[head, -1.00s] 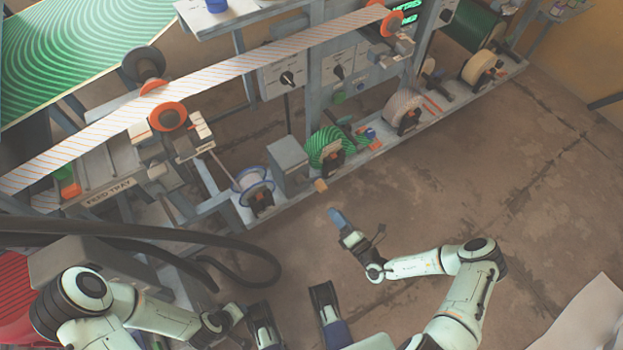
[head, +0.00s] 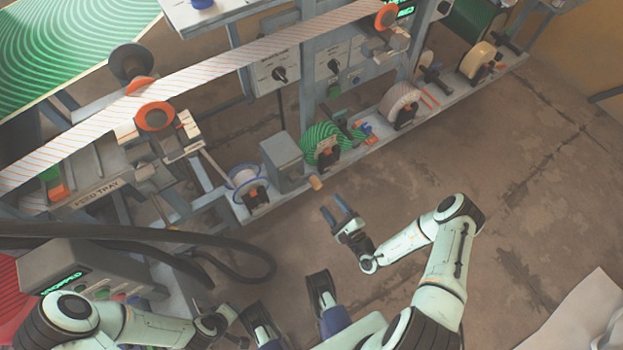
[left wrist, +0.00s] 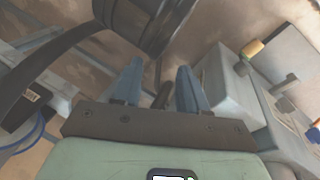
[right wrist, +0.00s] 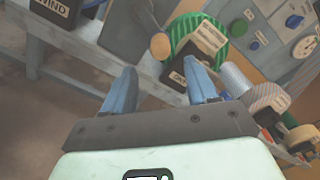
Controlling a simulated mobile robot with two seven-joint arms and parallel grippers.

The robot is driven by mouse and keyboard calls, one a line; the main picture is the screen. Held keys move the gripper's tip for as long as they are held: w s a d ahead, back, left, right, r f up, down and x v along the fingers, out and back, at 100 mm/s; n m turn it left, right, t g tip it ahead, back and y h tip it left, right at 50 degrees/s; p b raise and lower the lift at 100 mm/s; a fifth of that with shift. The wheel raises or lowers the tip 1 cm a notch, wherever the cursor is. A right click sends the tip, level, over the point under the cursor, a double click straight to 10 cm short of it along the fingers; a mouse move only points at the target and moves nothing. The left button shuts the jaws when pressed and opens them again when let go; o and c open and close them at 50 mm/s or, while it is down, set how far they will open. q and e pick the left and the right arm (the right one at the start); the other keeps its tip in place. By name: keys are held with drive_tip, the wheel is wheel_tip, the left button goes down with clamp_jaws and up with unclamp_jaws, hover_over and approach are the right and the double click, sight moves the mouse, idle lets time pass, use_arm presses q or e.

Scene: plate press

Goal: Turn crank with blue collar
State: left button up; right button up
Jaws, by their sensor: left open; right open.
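A crank with a tan handle (head: 315,182) sticks out at the front of a grey box (head: 282,160) on the machine's lower rail. The handle also shows in the right wrist view (right wrist: 160,46). I cannot make out a blue collar on it. A small blue part (head: 366,127) sits beyond the green roll; I cannot tell whether it is a collar. My right gripper (head: 336,210) is open and empty, apart from the tan handle and in front of it. My left gripper (left wrist: 157,83) is open and empty; in the head view its fingers cannot be made out clearly.
A green striped roll (head: 325,142), a spool with a blue rim (head: 249,178) and pale rolls (head: 402,103) line the rail. A black hose (head: 130,233) crosses the left. A grey console (head: 75,270) stands by my left arm.

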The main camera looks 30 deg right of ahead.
sight(311, 177)
drive_tip(key=w, duration=0.2)
drive_tip(key=w+b, duration=0.1)
drive_tip(key=w, duration=0.2)
drive_tip(key=w+b, duration=0.1)
drive_tip(key=w, duration=0.1)
drive_tip(key=shift+w+a, duration=0.15)
drive_tip(key=shift+a, duration=0.15)
drive_tip(key=w+b, duration=0.1)
drive_tip(key=w, duration=0.2)
drive_tip(key=shift+w+a, duration=0.15)
drive_tip(key=shift+w, duration=0.65)
use_arm(q)
drive_tip(key=shift+y, duration=0.3)
drive_tip(key=f, duration=0.1)
drive_tip(key=w+a+f, duration=0.1)
drive_tip(key=f, duration=0.1)
drive_tip(key=a+f, duration=0.1)
drive_tip(key=shift+w+a+f, duration=0.15)
drive_tip(key=shift+w+f, duration=0.05)
use_arm(e)
drive_tip(key=shift+r, duration=0.1)
clamp_jaws()
